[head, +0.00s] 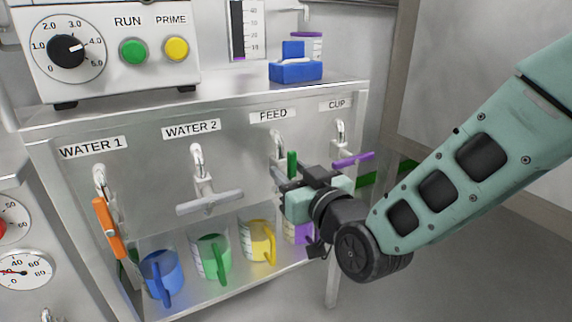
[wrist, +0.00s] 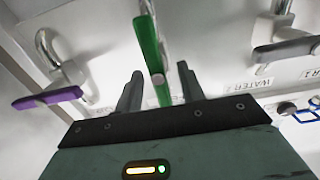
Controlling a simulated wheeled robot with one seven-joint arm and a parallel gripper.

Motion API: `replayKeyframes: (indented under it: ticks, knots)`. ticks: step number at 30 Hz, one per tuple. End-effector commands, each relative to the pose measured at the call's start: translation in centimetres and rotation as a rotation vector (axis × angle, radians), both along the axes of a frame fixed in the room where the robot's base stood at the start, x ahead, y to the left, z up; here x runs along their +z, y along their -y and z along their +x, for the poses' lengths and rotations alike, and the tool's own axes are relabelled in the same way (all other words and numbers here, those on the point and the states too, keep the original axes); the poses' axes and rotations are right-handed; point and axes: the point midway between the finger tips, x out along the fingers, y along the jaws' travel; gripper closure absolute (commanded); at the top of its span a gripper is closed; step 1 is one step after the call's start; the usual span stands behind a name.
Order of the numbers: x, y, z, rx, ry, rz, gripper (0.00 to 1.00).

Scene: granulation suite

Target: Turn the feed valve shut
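The feed valve (head: 278,142) is a chrome tap under the FEED label (head: 273,115), with a green lever handle (head: 292,163). The visible part of the handle stands roughly upright in the head view; my gripper hides its lower part. In the wrist view the green handle (wrist: 150,45) runs lengthwise between my fingers. My gripper (head: 284,177) is at the feed valve, its fingers open on either side of the handle. The wrist view shows a gap between the handle and each finger of my gripper (wrist: 160,72).
The cup valve's purple handle (head: 353,160) is close on the right; the Water 2 grey handle (head: 210,202) is on the left. The orange Water 1 handle (head: 107,229) is farther left. Blue (head: 160,275), green (head: 211,257) and yellow (head: 257,241) mugs stand on the shelf below.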

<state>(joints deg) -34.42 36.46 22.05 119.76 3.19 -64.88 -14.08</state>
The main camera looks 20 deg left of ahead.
Motion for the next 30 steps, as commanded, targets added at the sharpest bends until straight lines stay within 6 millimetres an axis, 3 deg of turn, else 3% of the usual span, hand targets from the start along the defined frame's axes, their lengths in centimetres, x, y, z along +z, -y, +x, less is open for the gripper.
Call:
replayKeyframes:
  ticks: [9, 13, 30]
  knots:
    - [0.01, 0.00, -0.06, 0.000, 0.000, 0.000, 0.64]
    - [0.01, 0.00, -0.06, 0.000, 0.000, 0.000, 1.00]
    - [-0.04, 0.14, 0.12, -0.001, -0.102, 0.086, 1.00]
